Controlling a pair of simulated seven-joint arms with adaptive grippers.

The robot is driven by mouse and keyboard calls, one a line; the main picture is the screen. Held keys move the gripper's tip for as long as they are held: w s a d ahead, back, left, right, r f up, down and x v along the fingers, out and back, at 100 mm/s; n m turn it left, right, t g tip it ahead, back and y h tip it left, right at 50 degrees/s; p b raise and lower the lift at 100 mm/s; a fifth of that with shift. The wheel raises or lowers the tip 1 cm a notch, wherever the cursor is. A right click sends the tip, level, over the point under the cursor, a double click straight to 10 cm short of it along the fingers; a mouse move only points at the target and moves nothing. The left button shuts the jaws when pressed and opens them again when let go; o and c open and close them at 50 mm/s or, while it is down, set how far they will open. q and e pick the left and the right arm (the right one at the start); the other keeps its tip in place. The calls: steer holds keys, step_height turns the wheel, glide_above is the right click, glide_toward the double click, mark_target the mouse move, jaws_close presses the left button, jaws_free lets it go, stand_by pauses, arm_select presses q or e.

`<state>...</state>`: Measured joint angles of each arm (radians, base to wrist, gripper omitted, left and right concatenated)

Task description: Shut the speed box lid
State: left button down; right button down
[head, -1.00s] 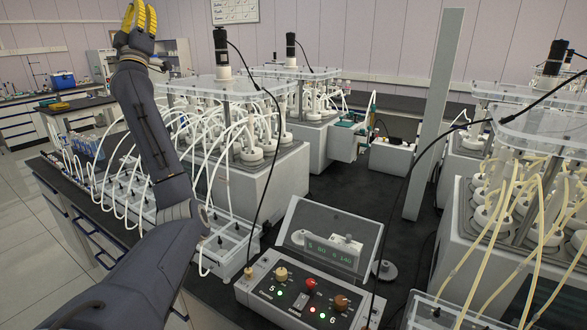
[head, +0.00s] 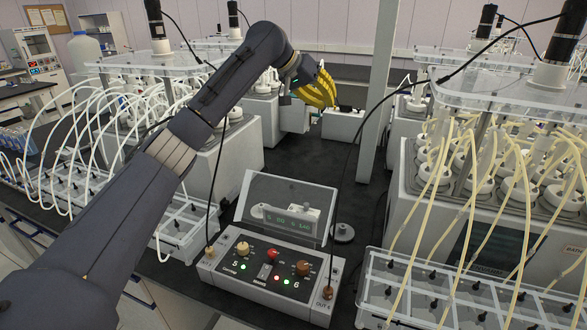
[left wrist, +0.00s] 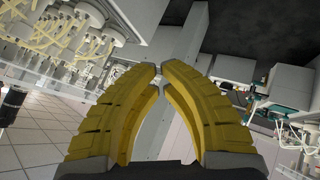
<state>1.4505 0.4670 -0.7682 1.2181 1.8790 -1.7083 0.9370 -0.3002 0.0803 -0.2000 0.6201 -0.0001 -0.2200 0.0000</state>
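The speed box (head: 268,283) is a pale box with a dark sloped panel of knobs and red and green lights, near the bottom middle of the head view. Its clear lid (head: 288,192) stands raised and tilted back at the rear edge, with a small digital display showing through it. My left gripper (head: 320,92) has yellow fingers and hangs in the air above and behind the box, apart from the lid. In the left wrist view its fingertips (left wrist: 160,78) come together with nothing between them. My right gripper is in neither view.
A grey upright post (head: 379,90) stands just right of my left gripper. Reactor units with pale tubes (head: 495,190) stand on the right, and others with white tubes (head: 95,130) on the left. Black cables hang near the box. The dark bench behind the lid is partly clear.

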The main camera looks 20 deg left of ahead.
arm_select(q)
steer(key=s+a+f+n+g+y, duration=0.1)
steer(key=s+a+f+g+y, duration=0.1)
steer(key=f, duration=0.6)
steer(key=s+a+f+g+y, duration=0.2)
steer(key=f+y, duration=0.1)
steer(key=f, duration=0.6)
steer(key=s+a+f+n+g+y, duration=0.1)
steer(key=s+a+f+g+y, duration=0.1)
steer(key=f, duration=0.6)
steer(key=shift+s+d+r, duration=0.1)
steer(key=shift+s+r, duration=0.5)
steer(key=shift+s, duration=0.15)
steer(key=shift+s+r, duration=0.55)
steer(key=shift+s, duration=0.2)
steer(key=shift+d+r, duration=0.1)
